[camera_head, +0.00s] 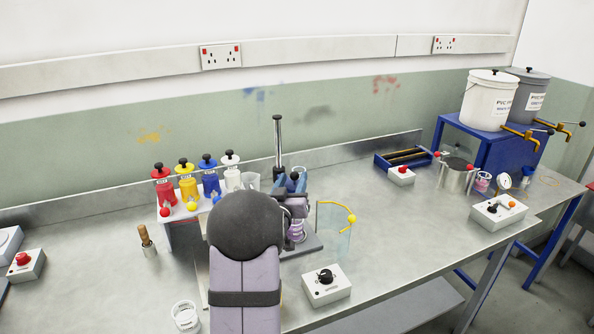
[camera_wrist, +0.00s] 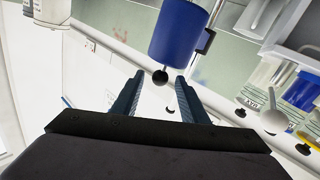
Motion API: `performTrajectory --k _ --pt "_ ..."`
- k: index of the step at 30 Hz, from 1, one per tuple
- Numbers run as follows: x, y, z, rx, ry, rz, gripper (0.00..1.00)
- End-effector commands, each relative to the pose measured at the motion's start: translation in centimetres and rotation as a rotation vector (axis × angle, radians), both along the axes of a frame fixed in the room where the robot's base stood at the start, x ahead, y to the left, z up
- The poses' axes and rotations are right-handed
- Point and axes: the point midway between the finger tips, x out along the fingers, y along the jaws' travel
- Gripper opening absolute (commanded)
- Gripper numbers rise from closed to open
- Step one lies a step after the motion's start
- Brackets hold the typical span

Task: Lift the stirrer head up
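The stirrer head (camera_wrist: 178,35) is a blue cylinder in the wrist view, with a black ball knob (camera_wrist: 160,76) on its end. My gripper (camera_wrist: 160,75) is open, and the knob shows between its two blue-grey fingertips with a gap on each side. I cannot tell how deep the knob sits between them. In the head view, my wrist hides most of the stirrer; its upright post (camera_head: 278,140) rises behind, and my gripper (camera_head: 291,178) is by its head.
A clear guard with a yellow ball (camera_head: 335,240) stands right of the stirrer. A control box (camera_head: 326,285) is in front. Several coloured bottles (camera_head: 187,182) stand on a rack at left. A wooden-handled tool (camera_head: 147,240) stands further left.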

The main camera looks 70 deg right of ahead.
Motion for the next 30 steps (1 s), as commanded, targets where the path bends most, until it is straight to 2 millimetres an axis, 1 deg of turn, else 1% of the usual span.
performTrajectory --k 12,16,22,30 --pt "0.9 -4.4 0.2 0.000 0.001 0.001 0.40" --pt "1.1 -5.6 0.1 0.001 0.001 0.001 0.40" --pt "1.3 -6.5 0.0 0.001 0.001 0.001 0.40" --pt "1.3 -6.7 0.0 0.000 0.001 0.001 0.40"
